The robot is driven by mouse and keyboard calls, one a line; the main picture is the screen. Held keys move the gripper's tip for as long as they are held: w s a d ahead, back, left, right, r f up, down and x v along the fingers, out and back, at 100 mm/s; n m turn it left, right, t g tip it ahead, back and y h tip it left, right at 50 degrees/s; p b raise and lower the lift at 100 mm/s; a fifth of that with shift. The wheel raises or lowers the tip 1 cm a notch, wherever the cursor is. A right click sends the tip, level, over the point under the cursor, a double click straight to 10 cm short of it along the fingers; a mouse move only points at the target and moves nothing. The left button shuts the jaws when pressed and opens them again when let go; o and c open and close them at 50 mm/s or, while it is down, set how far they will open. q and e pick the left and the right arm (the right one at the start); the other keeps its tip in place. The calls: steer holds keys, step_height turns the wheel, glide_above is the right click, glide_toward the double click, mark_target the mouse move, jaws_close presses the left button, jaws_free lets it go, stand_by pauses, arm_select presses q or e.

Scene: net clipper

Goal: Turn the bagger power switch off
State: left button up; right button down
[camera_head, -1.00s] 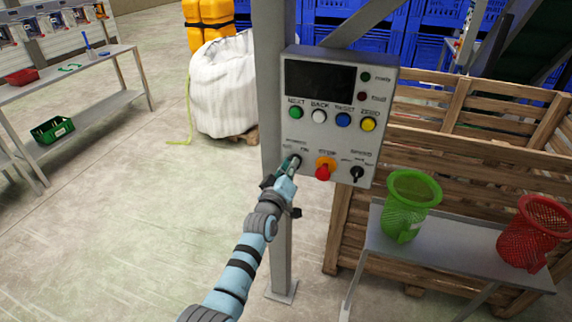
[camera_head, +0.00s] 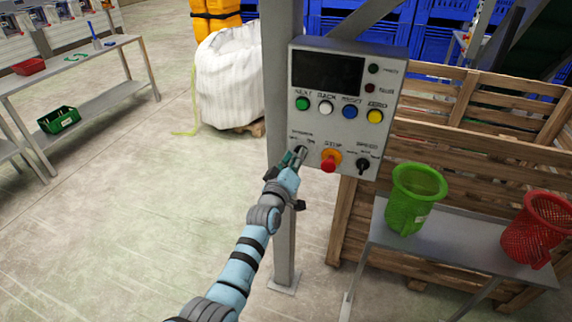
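The grey control box (camera_head: 340,130) is mounted on a metal post, with a dark screen (camera_head: 328,70) and a row of coloured buttons. Its lower row holds the power switch (camera_head: 301,150) at the left, a red stop knob on an orange base (camera_head: 329,160) in the middle and a black speed knob (camera_head: 363,165) at the right. My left gripper (camera_head: 296,155) is at the power switch and covers much of it. The fingers are too small and overlapped to tell whether they are closed on it. The switch's position cannot be read. My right gripper is not in view.
A green net basket (camera_head: 413,195) and a red net basket (camera_head: 537,228) stand on a metal table (camera_head: 450,240) at the right. A wooden crate (camera_head: 460,130) is behind it. The post (camera_head: 281,215) stands just beside my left arm. Open floor lies at the left.

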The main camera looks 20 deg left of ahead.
arm_select(q)
steer(key=s, duration=1.1)
steer(key=shift+s+a, duration=0.25)
steer(key=shift+a, duration=0.15)
